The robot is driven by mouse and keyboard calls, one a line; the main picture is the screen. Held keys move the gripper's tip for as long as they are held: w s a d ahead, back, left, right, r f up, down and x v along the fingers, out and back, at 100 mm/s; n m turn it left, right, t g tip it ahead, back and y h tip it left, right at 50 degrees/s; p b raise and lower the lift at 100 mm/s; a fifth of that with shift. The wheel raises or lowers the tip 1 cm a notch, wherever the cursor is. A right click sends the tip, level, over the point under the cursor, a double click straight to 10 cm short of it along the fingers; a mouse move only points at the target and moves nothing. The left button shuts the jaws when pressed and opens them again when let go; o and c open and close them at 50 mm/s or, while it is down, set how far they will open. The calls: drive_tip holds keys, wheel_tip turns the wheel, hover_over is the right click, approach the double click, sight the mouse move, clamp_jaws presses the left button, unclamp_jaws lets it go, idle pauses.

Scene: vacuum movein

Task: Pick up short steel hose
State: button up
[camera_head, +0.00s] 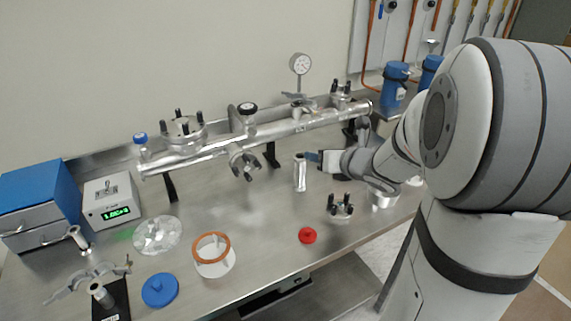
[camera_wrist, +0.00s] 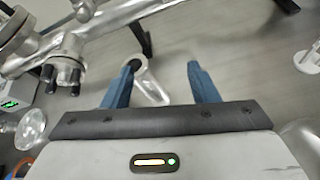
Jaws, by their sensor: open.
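The short steel hose appears to be the shiny metal cylinder (camera_head: 300,174) standing upright on the steel table, below the long metal tube. In the wrist view its body (camera_wrist: 152,90) shows just right of the left finger, and that finger partly overlaps its open top. My gripper (camera_head: 313,158) is at the right side of the hose, near its upper part. In the wrist view my gripper (camera_wrist: 162,68) has its two blue fingers spread apart, with nothing held. I cannot tell whether a finger touches the hose.
The long metal tube assembly (camera_head: 290,128) with clamps and a gauge runs behind the hose. A black-pinned fitting (camera_head: 341,209), a red cap (camera_head: 307,235) and an orange-rimmed ring (camera_head: 213,262) lie in front. The table around the hose's left side is clear.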

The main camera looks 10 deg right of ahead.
sight(295, 168)
drive_tip(key=f+n+y, duration=0.1)
drive_tip(key=n, duration=0.1)
drive_tip(key=a+f+n+y+b, duration=0.1)
drive_tip(key=n, duration=0.1)
drive_tip(key=a+f+n+y, duration=0.1)
drive_tip(key=f, duration=0.1)
drive_tip(key=shift+s+n+g, duration=0.25)
drive_tip(key=shift+n+g, duration=0.15)
drive_tip(key=x, duration=0.7)
drive_tip(key=shift+w+a+f, duration=0.1)
drive_tip(key=shift+a+f, duration=0.1)
drive_tip(key=shift+a, duration=0.15)
drive_tip(key=shift+c, duration=0.4)
drive_tip(key=c, duration=1)
